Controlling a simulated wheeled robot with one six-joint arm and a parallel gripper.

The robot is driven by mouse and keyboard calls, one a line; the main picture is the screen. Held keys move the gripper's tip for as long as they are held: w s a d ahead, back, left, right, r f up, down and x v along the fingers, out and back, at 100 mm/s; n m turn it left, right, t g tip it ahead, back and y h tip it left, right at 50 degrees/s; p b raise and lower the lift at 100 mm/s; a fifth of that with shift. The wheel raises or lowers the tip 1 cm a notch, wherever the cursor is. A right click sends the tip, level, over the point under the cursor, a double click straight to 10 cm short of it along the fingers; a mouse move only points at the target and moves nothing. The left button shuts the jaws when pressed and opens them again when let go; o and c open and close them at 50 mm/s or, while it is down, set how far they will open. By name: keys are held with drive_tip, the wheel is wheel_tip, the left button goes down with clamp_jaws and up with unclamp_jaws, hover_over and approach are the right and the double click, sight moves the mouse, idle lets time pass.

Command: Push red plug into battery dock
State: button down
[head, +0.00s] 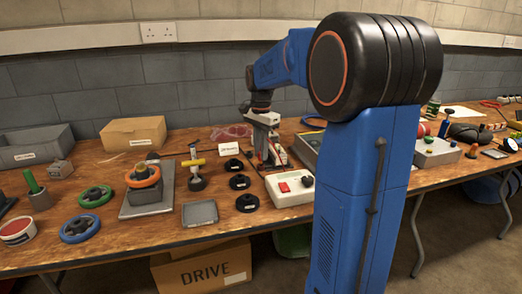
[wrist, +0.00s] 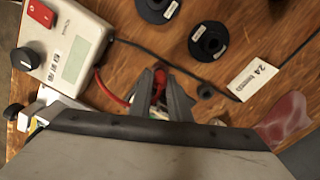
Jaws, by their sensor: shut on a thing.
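My gripper (wrist: 160,88) points down at the table, with its fingers close together around a small red piece (wrist: 160,76), which I take to be the red plug. The fingers hide most of it. A red cable (wrist: 108,88) curves beside the fingers on the left in the wrist view. In the head view my gripper (head: 268,152) is low over the back of the table, behind the white box. A pale part (wrist: 158,113) shows just under the fingers. I cannot tell whether it belongs to the battery dock, which I cannot make out clearly.
A white box (wrist: 72,45) with a red switch and display stands close to my gripper. Black round pieces (wrist: 208,40) and a white label card (wrist: 252,77) lie nearby. A black cable crosses the wood. A crumpled reddish bag (wrist: 285,118) lies at the right.

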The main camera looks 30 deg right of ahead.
drive_tip(key=shift+f, duration=1)
drive_tip(key=c, duration=1.6)
unclamp_jaws()
drive_tip(key=shift+r, duration=0.1)
wheel_tip(320, 180, up, 17)
drive_tip(key=shift+r, duration=0.15)
drive_tip(key=shift+s, duration=0.1)
drive_tip(key=s+a+f+n+t, duration=0.1)
drive_tip(key=s+a+f+n, duration=0.4)
drive_tip(key=s, duration=0.5)
drive_tip(key=s+a+f+n+t, duration=0.2)
drive_tip(key=s+a+f+n, duration=0.3)
drive_tip(key=s+f, duration=0.4)
drive_tip(key=s+a+f+n+t, duration=0.1)
drive_tip(key=s+a+f+n, duration=0.4)
drive_tip(key=s, duration=0.6)
drive_tip(key=shift+a+f+n+t, duration=0.2)
drive_tip(key=shift+a+f, duration=0.05)
drive_tip(key=shift+f, duration=0.35)
drive_tip(key=shift+a+f+n+t, duration=0.2)
drive_tip(key=shift+f, duration=0.4)
